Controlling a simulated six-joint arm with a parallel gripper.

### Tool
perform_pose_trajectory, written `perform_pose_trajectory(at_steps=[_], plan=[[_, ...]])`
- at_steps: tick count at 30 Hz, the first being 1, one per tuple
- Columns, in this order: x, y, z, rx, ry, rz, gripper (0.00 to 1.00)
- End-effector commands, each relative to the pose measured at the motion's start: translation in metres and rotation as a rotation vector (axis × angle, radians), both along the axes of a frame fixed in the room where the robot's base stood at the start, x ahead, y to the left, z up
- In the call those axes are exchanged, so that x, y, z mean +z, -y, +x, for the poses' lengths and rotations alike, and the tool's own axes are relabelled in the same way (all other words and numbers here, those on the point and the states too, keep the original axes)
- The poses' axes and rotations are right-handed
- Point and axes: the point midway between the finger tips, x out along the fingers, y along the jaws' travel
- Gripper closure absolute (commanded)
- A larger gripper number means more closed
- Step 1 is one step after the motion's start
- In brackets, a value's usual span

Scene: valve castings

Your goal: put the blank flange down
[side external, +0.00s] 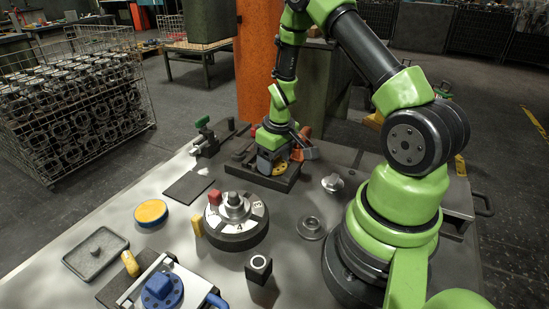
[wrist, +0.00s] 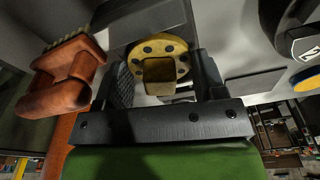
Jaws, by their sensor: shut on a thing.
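The blank flange (wrist: 174,47) is a yellow disc with dark bolt holes around its rim and a squarish raised block at its middle. In the wrist view it sits between the two dark fingers of my gripper (wrist: 160,72), which is shut on it. In the side external view the yellow flange (side external: 281,168) shows in part beneath my gripper (side external: 272,162), over a dark tray-like fixture (side external: 263,181) at the back of the table. My wrist hides some of it. I cannot tell whether the flange touches the fixture.
A round dial fixture (side external: 236,238) with a red block and a yellow block stands in front. A dark flat pad (side external: 188,188), a yellow-topped disc (side external: 151,212) and a grey tray (side external: 75,262) lie left.

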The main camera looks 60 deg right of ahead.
Motion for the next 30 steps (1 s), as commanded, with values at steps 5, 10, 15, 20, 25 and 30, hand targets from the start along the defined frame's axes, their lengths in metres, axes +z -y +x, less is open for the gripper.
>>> perform_pose_trajectory(at_steps=[5, 10, 15, 20, 25, 30], plan=[[-0.002, 0.0, 0.0, 0.0, 0.0, 0.0, 0.73], [-0.004, 0.0, 0.0, 0.0, 0.001, 0.0, 0.34], [-0.004, 0.0, 0.0, 0.0, 0.001, 0.0, 0.06], [-0.004, 0.0, 0.0, 0.0, 0.0, 0.001, 0.06], [0.003, 0.0, 0.0, 0.001, 0.003, -0.001, 0.06], [0.029, 0.0, -0.003, 0.001, 0.005, -0.003, 0.06]])
